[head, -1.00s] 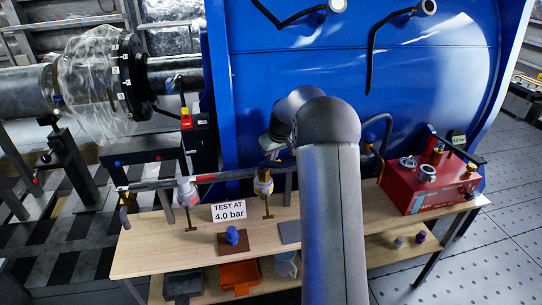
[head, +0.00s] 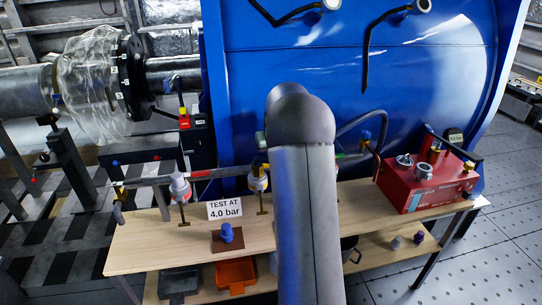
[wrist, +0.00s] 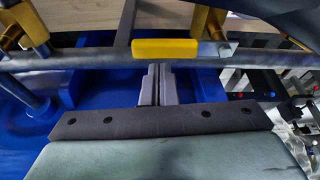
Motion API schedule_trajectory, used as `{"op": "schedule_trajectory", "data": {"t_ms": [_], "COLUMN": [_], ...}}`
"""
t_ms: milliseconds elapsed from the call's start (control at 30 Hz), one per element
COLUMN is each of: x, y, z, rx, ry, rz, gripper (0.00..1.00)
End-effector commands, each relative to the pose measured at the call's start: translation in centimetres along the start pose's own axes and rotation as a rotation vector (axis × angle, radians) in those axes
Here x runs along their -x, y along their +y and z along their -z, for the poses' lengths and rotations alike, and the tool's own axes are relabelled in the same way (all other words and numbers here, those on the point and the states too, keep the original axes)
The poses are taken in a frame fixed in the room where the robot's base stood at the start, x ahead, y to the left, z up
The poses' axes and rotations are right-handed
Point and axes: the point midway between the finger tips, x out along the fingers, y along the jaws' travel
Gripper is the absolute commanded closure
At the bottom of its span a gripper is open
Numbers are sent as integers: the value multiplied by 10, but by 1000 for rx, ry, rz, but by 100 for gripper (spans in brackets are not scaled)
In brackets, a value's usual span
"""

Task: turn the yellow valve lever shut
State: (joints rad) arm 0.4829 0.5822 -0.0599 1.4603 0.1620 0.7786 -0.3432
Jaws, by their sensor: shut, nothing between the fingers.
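The yellow valve lever (wrist: 165,48) shows in the wrist view, lying along the grey pipe (wrist: 90,60) and roughly parallel to it. My gripper (wrist: 158,70) has its fingers together and empty. The fingertips are right beside the lever's long edge, near its middle; I cannot tell whether they touch it. In the head view my arm hides the gripper's fingers, and I cannot make out the lever there.
Brass-handled fittings (head: 180,188) hang on the pipe above the wooden bench (head: 140,248). A sign reading 4.0 bar (head: 225,209), a blue-knobbed part (head: 227,233) and a red pump box (head: 425,186) stand on the bench. A large blue tank (head: 440,80) rises behind.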

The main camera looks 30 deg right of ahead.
Motion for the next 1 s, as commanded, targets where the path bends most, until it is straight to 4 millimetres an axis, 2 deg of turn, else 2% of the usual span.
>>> {"op": "schedule_trajectory", "data": {"t_ms": [233,700,833,1000], "x": [-8,73,85,90], "y": [0,-3,-3,-3], "z": [34,31,31,31], "rx": [5,3,3,3], "ry": [-3,3,1,0], "rz": [2,1,1,1], "gripper": [100,100,100,100]}}
